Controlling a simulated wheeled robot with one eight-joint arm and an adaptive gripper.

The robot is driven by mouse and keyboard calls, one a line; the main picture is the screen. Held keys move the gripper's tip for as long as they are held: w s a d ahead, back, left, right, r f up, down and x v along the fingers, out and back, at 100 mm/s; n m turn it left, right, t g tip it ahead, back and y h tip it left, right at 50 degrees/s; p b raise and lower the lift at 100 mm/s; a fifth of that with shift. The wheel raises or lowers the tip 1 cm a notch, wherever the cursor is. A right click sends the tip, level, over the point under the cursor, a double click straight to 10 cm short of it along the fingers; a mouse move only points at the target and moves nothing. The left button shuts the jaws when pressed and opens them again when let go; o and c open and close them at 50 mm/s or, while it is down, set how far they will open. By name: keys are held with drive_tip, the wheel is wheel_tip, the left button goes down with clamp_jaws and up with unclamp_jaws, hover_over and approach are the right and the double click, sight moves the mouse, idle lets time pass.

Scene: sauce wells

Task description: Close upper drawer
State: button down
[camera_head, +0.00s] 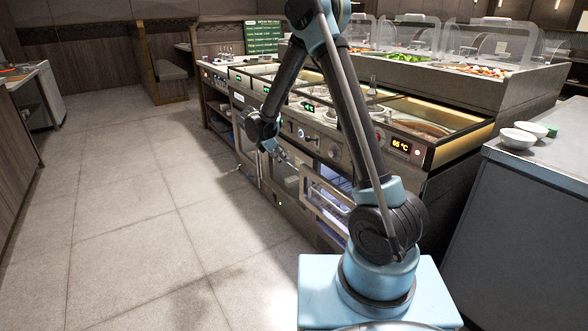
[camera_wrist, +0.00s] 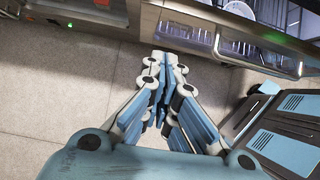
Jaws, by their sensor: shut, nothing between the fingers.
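The drawer unit is set in the front of the steel counter. In the head view a drawer (camera_head: 327,198) with a pale metal frame and a lit interior stands out from the counter front, partly behind my arm. I cannot tell for sure how far out it is. In the wrist view a lit, glass-fronted compartment (camera_wrist: 238,47) with a metal edge shows at the top right. My gripper (camera_wrist: 165,62) is shut and empty, pointing at the counter front, left of that compartment. In the head view my gripper (camera_head: 284,158) is low by the counter front, apart from the drawer frame.
The counter (camera_head: 408,147) carries sauce wells and a lit temperature display. A grey side counter (camera_head: 530,165) with white bowls (camera_head: 517,138) stands at the right. The tiled floor (camera_head: 130,220) to the left is clear.

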drive_tip(key=a+f+t+h, duration=0.1)
drive_tip(key=a+t+h, duration=0.1)
drive_tip(key=a, duration=0.1)
approach(302, 172)
drive_tip(key=x, duration=0.4)
drive_tip(key=shift+d+f, duration=0.2)
drive_tip(key=shift+d, duration=0.05)
drive_tip(key=shift+w, duration=0.15)
idle(0.4)
